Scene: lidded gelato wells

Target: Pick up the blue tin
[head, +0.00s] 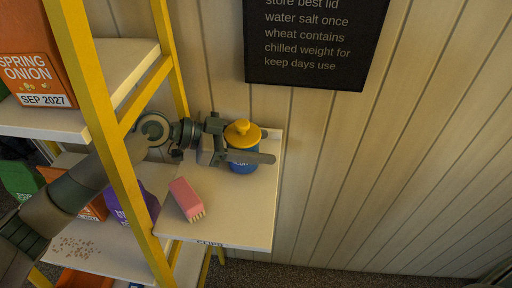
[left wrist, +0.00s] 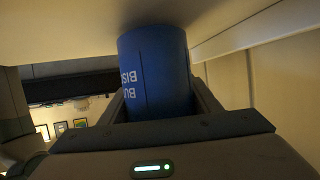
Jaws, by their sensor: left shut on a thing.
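The blue tin (head: 243,167) has a yellow lid with a knob and stands upright at the back of a small cream shelf. My left gripper (head: 250,157) reaches in from the left and is shut on the tin, its fingers across the body below the lid. In the left wrist view the blue tin (left wrist: 156,72) with white lettering sits between the two fingers (left wrist: 160,108). I cannot tell whether the tin's base touches the shelf. My right gripper is in neither view.
A pink brush (head: 186,198) lies on the cream shelf (head: 235,220) in front of the tin. A yellow rack post (head: 125,170) stands left of it, close to my left arm. An orange spring onion box (head: 35,60) is on the upper shelf. A dark sign (head: 315,45) hangs behind.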

